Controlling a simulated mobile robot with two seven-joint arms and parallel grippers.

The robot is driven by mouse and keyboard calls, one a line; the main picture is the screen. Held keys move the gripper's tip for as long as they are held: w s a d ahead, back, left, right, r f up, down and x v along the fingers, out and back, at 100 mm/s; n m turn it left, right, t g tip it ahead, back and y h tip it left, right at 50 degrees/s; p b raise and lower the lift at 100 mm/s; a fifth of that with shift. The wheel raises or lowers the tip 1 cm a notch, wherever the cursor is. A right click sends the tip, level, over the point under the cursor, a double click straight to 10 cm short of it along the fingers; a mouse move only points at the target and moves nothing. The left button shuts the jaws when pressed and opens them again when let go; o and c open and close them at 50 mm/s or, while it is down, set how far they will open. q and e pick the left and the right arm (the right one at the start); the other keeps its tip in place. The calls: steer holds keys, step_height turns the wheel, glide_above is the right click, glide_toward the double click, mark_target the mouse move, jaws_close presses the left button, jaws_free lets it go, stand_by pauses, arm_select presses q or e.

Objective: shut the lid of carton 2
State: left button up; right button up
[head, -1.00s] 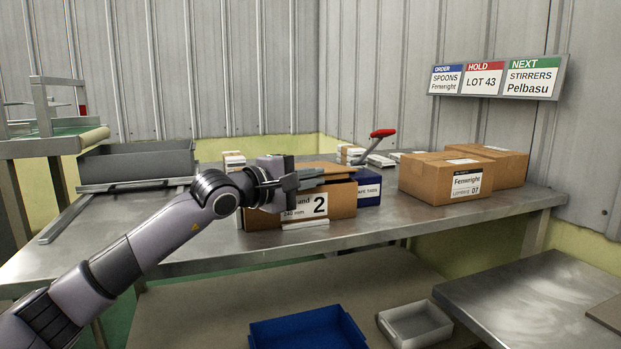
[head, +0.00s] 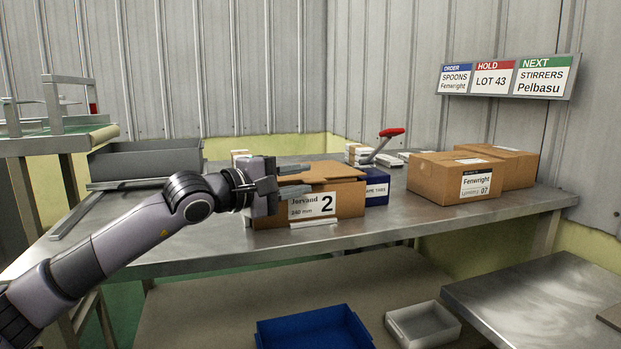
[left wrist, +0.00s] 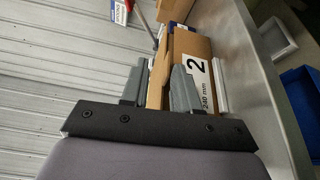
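Carton 2 (head: 345,204) is a brown box near the front edge of the metal table, with a white label reading "Jorvand 240 mm 2". Its lid (head: 325,172) lies over the top, flat or nearly so; I cannot tell whether it is fully down. My right gripper is not in view.
A blue box (head: 376,188) stands close behind carton 2 at right. A red-handled tool (head: 391,132) and white stacks are behind it. Two brown cartons (head: 440,180) stand at right, a grey tray (head: 145,158) at left. A blue bin (head: 315,330) sits below.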

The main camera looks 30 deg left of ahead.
arm_select(q)
steer(key=shift+v, duration=0.95)
